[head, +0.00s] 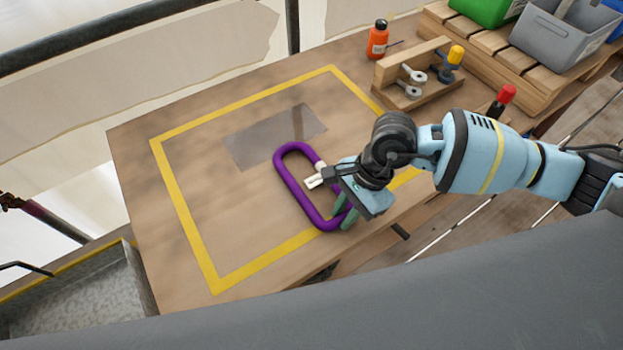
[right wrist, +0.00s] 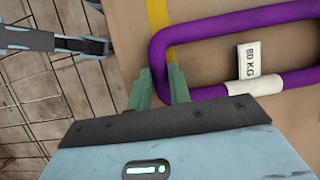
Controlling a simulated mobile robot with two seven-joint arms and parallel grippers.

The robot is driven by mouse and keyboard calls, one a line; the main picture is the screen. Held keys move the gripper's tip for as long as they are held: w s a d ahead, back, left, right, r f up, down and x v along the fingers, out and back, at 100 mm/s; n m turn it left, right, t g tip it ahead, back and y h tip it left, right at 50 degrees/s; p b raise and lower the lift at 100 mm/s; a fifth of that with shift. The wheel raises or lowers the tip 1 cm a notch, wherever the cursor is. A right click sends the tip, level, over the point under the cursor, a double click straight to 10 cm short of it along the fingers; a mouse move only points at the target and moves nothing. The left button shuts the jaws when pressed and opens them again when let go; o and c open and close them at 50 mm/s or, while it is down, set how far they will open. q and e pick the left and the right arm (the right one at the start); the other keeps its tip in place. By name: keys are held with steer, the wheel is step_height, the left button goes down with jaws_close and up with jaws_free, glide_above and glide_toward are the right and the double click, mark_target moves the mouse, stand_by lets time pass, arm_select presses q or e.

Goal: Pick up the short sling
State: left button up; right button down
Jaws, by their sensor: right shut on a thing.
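The short sling is a purple closed loop (head: 294,188) lying on the wooden table, with a white sleeve and a small white tag (head: 314,182). In the right wrist view the loop (right wrist: 240,20) runs across the upper right, and its tag (right wrist: 250,61) appears to read 80 KG. My right gripper (head: 345,211) is at the near end of the loop, its green fingers on either side of the purple tube. It is shut on the sling, and the fingers (right wrist: 161,69) also show in the right wrist view.
A yellow tape rectangle (head: 182,205) surrounds a grey patch (head: 275,135) and clear table to the left. An orange bottle (head: 377,40), a wooden rack with shackles (head: 415,75) and a slatted pallet with a green bin (head: 480,8) and a grey bin (head: 560,40) stand at the back right.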

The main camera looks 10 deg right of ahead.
steer(key=shift+r, duration=0.1)
steer(key=shift+r, duration=0.45)
step_height(320, 180, up, 2)
steer(key=shift+r, duration=0.15)
steer(key=s+d+r, duration=0.1)
steer(key=s+d, duration=0.2)
steer(key=s, duration=0.4)
steer(key=s+d+b, duration=0.1)
steer(key=s+d, duration=0.3)
steer(key=s, duration=0.3)
steer(key=shift+d+r, duration=0.2)
steer(key=shift+r, duration=0.15)
